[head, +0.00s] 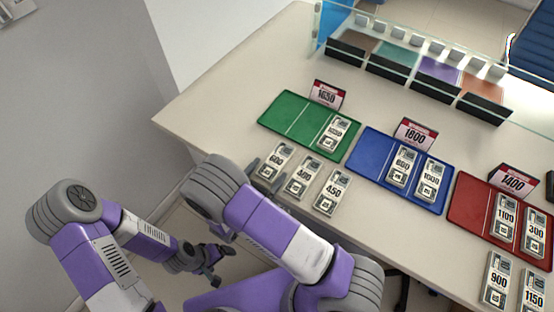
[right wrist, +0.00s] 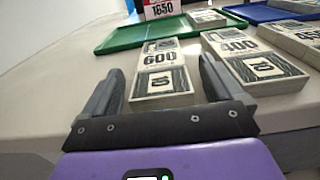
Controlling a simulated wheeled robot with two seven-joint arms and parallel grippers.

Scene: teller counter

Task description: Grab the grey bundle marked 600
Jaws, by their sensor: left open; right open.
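The grey bundle marked 600 (head: 276,158) lies flat on the bare counter, leftmost of a row of three in front of the green tray. In the right wrist view this bundle (right wrist: 160,75) lies between and ahead of the finger tips, its marking readable. My right gripper (head: 266,174) is open, with one finger on each side of the bundle's near end; whether they touch it I cannot tell. It also shows in the right wrist view (right wrist: 160,92). My left gripper (head: 212,266) is open and empty, low beside the counter's front edge.
Bundles marked 400 (head: 303,175) and 450 (head: 332,192) lie close on the right. The green tray (head: 284,118) with sign 1650 (head: 327,95) is behind. Blue (head: 370,155) and red (head: 470,205) trays hold bundles. A glass-fronted rack stands at the back.

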